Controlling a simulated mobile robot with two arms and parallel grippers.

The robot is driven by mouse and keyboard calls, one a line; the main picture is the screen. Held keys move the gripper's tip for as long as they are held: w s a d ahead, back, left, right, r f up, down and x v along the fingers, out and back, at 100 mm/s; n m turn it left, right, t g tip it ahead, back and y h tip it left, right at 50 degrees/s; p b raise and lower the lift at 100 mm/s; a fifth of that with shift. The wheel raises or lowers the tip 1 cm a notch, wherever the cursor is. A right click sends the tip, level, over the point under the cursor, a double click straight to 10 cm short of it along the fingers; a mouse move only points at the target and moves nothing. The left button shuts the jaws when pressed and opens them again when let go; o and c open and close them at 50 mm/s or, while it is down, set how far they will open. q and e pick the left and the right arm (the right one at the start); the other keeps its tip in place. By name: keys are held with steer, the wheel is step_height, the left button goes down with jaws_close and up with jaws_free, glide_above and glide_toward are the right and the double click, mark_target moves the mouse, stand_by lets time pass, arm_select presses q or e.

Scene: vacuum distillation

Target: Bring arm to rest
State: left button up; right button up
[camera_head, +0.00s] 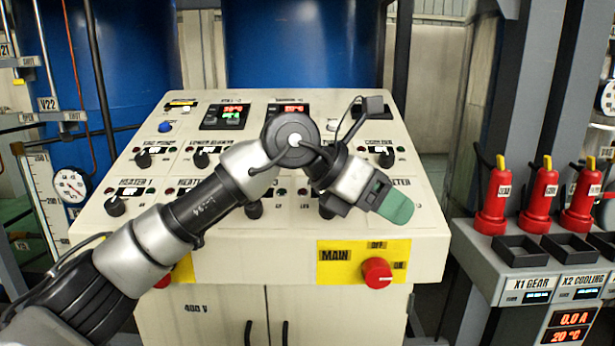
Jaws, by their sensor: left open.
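My left arm reaches in from the lower left and bends in front of the control panel (300,225). My left gripper (396,206) is at the arm's end, with a green part at its tip, pointing down and right. It is over the panel's lower right part, above the yellow MAIN label. No object shows in it. The gap between its fingers is hard to make out. The arm hides several knobs and labels in the middle of the panel. My right gripper is not in view.
A red MAIN knob (377,272) sits on a yellow plate below the gripper. Red plugs (541,196) stand on a grey rack (523,285) at the right. Blue tanks (290,45) stand behind the panel. A round gauge (70,185) is at the left.

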arm_select(q)
steer(key=w+a+f+m+t+y, duration=0.1)
steer(key=a+f+m+t+y, duration=0.1)
steer(key=a+f+m+t, duration=0.65)
steer(key=a+f+m+t+y, duration=0.2)
steer(key=a+m+t, duration=0.25)
steer(key=m, duration=0.95)
steer(key=w+a+f+m+t+y, duration=0.1)
steer(key=a+f+m+t, duration=0.5)
steer(key=m, duration=0.5)
steer(key=s+a+f+n+g+y, duration=0.3)
steer(key=s+a+f+n+y, duration=0.15)
steer(key=f, duration=0.45)
steer(key=s+a+f+n+g+y, duration=0.1)
steer(key=s+a+f+n+g, duration=0.25)
steer(key=s+f+g, duration=0.65)
steer(key=s+a+f+n+g, duration=0.25)
steer(key=s+a+f, duration=0.25)
steer(key=s+f, duration=0.7)
steer(key=s+f+m+g, duration=0.1)
steer(key=s+f+g, duration=0.15)
steer(key=f, duration=1.75)
steer(key=s+a+f, duration=0.2)
steer(key=s+f, duration=1.5)
steer(key=shift+s+a+f+g, duration=0.15)
steer(key=shift+a+f+g, duration=0.05)
steer(key=shift+f+g, duration=0.2)
